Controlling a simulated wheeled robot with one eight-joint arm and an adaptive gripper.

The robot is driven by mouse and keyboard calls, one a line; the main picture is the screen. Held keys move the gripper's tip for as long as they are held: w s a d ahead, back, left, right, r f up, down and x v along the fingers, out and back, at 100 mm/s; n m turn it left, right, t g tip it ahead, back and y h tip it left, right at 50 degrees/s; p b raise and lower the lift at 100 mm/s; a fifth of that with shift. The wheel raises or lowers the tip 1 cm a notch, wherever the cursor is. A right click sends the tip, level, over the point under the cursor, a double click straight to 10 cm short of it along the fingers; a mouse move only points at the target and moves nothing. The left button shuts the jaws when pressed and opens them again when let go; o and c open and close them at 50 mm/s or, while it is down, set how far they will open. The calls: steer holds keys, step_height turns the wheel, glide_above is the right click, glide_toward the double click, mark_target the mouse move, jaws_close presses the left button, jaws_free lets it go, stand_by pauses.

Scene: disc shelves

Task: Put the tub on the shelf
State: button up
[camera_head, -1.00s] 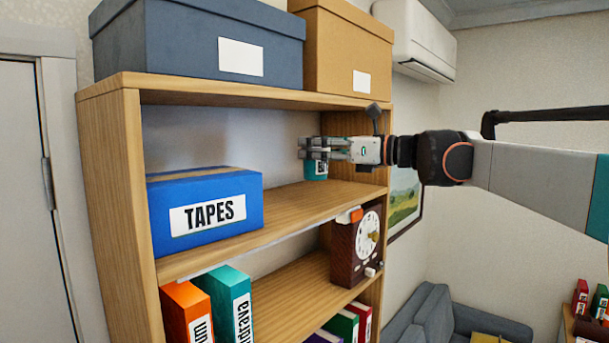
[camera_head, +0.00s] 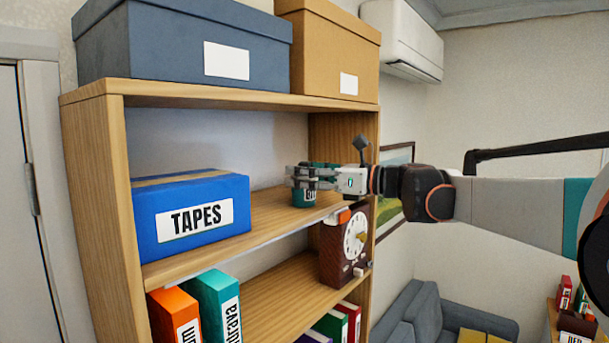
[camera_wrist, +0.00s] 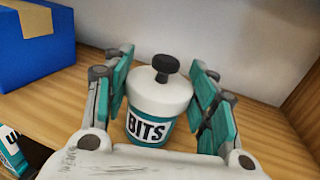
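The tub (camera_wrist: 155,115) has a teal body, a white lid with a dark knob, and a label reading BITS. In the head view the tub (camera_head: 304,199) is upright on the wooden middle shelf (camera_head: 270,205), near its right end and front edge. My gripper (camera_head: 302,175) reaches in from the right, around the tub's upper part. In the wrist view my gripper's fingers (camera_wrist: 161,95) stand on both sides of the tub, spread a little, with narrow gaps beside it. The gripper partly hides the tub's upper part in the head view.
A blue TAPES box (camera_head: 190,215) stands on the same shelf to the left, with free board between it and the tub. The right side panel (camera_head: 345,130) is close to the gripper. A brown clock-like object (camera_head: 345,245) stands on the shelf below.

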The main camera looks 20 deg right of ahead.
steer(key=shift+o, duration=0.3)
steer(key=shift+r, duration=0.15)
steer(key=b+v, duration=0.2)
steer(key=v, duration=1)
